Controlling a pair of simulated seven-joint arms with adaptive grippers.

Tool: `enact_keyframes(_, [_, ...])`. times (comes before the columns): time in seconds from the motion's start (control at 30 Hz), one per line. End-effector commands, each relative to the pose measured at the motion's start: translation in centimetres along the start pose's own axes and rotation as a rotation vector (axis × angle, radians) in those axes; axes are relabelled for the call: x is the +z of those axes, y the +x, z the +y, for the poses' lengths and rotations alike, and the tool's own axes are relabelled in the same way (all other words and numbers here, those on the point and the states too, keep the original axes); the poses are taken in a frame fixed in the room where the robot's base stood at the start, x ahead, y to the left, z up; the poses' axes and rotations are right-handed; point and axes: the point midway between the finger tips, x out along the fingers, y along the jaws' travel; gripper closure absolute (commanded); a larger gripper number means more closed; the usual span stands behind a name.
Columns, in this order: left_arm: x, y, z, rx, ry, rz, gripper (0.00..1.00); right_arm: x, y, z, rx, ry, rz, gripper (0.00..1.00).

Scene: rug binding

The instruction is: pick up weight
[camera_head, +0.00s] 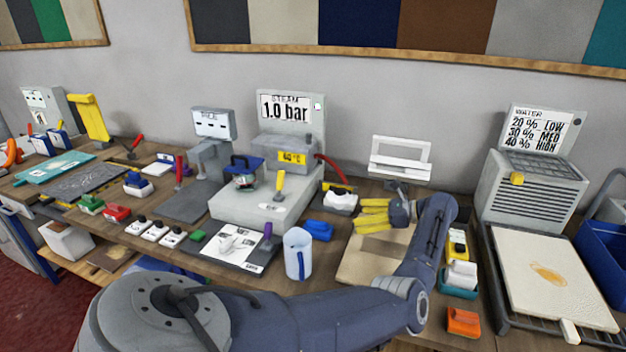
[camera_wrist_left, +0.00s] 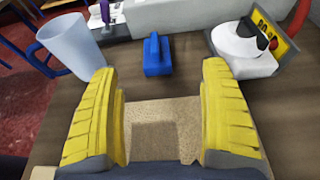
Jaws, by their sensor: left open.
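No object is plainly marked as the weight. A small blue block with a raised ridge (camera_head: 320,230), perhaps the weight, sits on the wooden table right of the light blue jug. It also shows in the left wrist view (camera_wrist_left: 157,56), just beyond the fingertips and between their lines. My left gripper (camera_head: 362,216) has yellow ribbed fingers spread wide over the beige board. My right gripper is not in view.
The jug (camera_head: 298,254) stands left of the blue block. A white item with a dark top (camera_head: 340,202) is behind it. The beige board (camera_head: 365,268) lies below my gripper. The steam unit (camera_head: 240,210) stands at the back left.

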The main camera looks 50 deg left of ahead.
Motion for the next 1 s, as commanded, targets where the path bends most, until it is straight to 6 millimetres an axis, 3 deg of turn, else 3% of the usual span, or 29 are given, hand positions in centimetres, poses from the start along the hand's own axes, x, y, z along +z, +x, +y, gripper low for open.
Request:
enact_keyframes(0.07, [-1.2, -1.0, 0.5, -0.001, -0.023, 0.026, 0.20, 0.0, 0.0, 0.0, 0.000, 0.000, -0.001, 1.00])
enact_keyframes(0.17, [-1.8, -0.9, 0.8, 0.000, -0.039, 0.040, 0.20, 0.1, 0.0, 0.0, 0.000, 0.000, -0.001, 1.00])
enact_keyframes(0.7, [-2.1, 8.1, 0.9, 0.001, -0.039, 0.039, 0.20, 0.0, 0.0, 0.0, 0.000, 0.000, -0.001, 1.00])
enact_keyframes(1.0, [-2.3, 10.4, 0.8, -0.001, -0.039, 0.041, 0.20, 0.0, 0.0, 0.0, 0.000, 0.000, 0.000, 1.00])
